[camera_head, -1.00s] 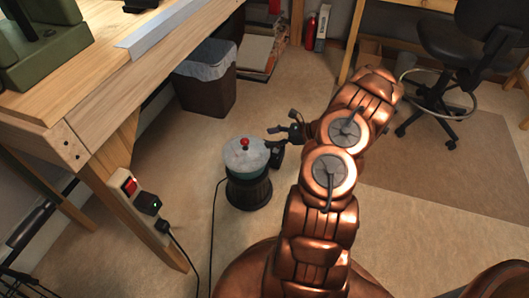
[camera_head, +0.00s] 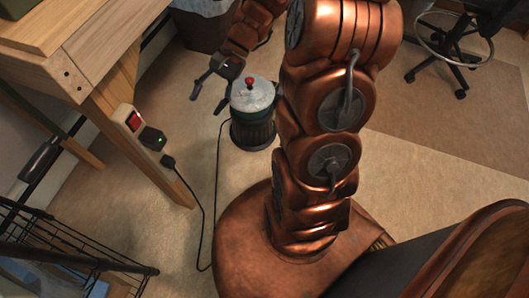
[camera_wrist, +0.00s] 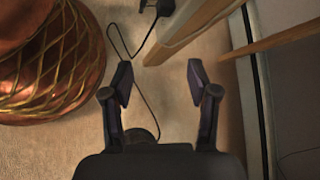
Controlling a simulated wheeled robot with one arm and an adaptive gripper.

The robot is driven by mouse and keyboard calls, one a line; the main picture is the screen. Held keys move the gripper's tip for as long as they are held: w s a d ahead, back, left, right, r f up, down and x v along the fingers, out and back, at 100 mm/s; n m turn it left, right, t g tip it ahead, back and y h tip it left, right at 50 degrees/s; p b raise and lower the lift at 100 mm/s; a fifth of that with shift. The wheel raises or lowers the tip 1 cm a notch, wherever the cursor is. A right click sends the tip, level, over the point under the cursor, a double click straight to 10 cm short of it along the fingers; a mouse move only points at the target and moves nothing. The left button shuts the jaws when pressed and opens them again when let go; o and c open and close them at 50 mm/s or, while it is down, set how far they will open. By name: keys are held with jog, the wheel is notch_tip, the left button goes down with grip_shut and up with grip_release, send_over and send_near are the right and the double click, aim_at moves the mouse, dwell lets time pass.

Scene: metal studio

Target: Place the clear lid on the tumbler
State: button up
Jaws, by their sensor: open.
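The tumbler (camera_head: 253,134) stands upright on the floor, a dark ribbed base with a teal bowl. The pale, see-through lid (camera_head: 262,98) with a red knob rests on top of the bowl and looks level. My gripper (camera_head: 205,104) is open and empty, to the left of the lid and apart from it in the head view. In the wrist view, the two fingers of my gripper (camera_wrist: 159,80) are spread with nothing between them.
A wooden workbench (camera_head: 85,55) stands at the left, with a power strip (camera_head: 133,122) on its leg. A black cord (camera_head: 212,190) runs across the floor. A wire rack (camera_head: 70,240) is at lower left. A wheeled chair (camera_head: 455,45) is at upper right.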

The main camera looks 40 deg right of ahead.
jog(key=s+a+r+n+g+h, duration=0.1)
jog(key=s+a+r+n+h, duration=0.15)
jog(key=s, duration=0.35)
jog(key=s+a+r+n+g+h, duration=0.1)
jog(key=s+a+n+g+h, duration=0.1)
jog(key=s+n, duration=0.25)
jog(key=s+d+r+n+h, duration=0.1)
jog(key=s+d+n+h, duration=0.1)
jog(key=s, duration=0.4)
jog(key=s+d+n+h, duration=0.2)
jog(key=s+h, duration=0.1)
jog(key=s, duration=0.3)
jog(key=shift+s+r+n, duration=0.3)
jog(key=shift+s+r, duration=0.05)
jog(key=shift+r, duration=0.05)
jog(key=shift+r, duration=0.1)
